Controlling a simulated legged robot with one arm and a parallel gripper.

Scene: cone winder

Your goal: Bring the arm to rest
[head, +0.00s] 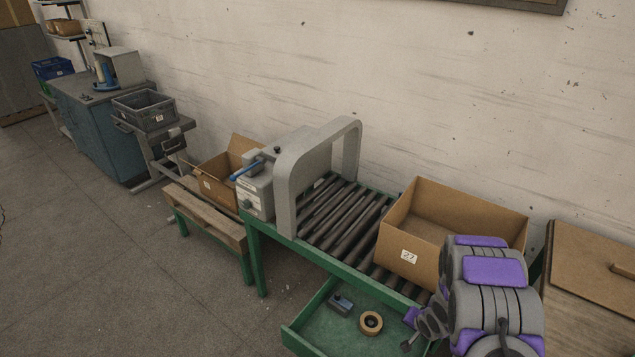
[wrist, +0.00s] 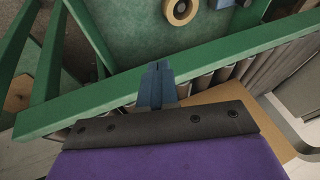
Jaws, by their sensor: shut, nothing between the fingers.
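My arm, grey with purple pads, shows at the lower right of the head view, in front of the open cardboard box marked 27 (head: 455,226). My gripper (wrist: 157,68) shows in the wrist view with its blue-grey fingers together and nothing between them. The fingers lie across the view of a green frame rail (wrist: 225,57); I cannot tell whether they touch it. In the head view the fingers cannot be made out clearly.
A green roller conveyor (head: 345,215) carries the box and a grey arch (head: 290,190). A green tray (head: 330,325) below holds a tape roll (head: 371,323) and a small grey-blue device (head: 340,304). A wooden bench (head: 205,215) stands left. The floor at left is clear.

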